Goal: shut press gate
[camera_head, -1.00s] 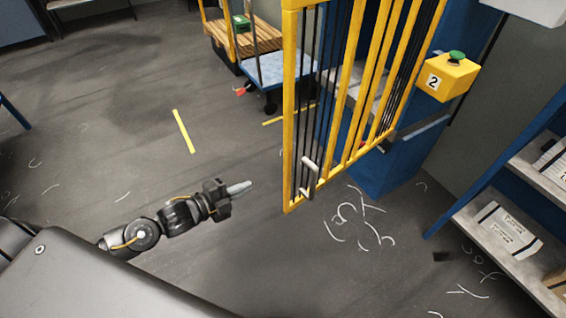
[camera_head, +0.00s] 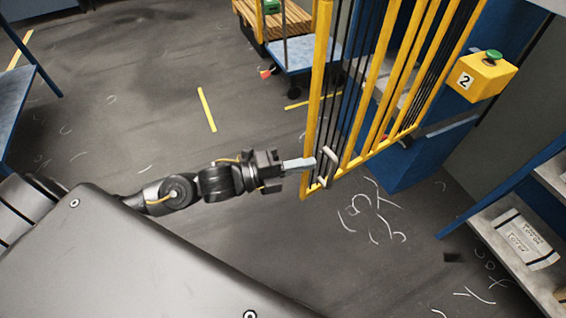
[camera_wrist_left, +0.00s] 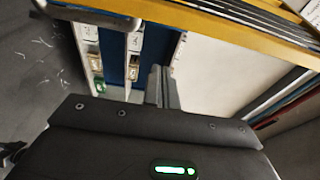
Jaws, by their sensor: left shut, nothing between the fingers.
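The press gate (camera_head: 366,124) is a yellow frame with dark and yellow bars, standing swung out from the blue press (camera_head: 410,165). Its pale handle (camera_head: 327,166) sits low near the gate's free edge. My left gripper (camera_head: 312,163) is shut and empty, with its fingertips at the gate's edge post beside the handle; I cannot tell whether they touch. In the left wrist view the shut fingers (camera_wrist_left: 163,85) point toward the yellow gate frame (camera_wrist_left: 230,28), which crosses the top. My right gripper is not in view.
A yellow box with a green button, marked 2 (camera_head: 483,76), is right of the gate. A blue-framed shelf (camera_head: 515,235) stands at the right. A cart (camera_head: 300,62) stands behind the gate. The floor left of the gate is clear.

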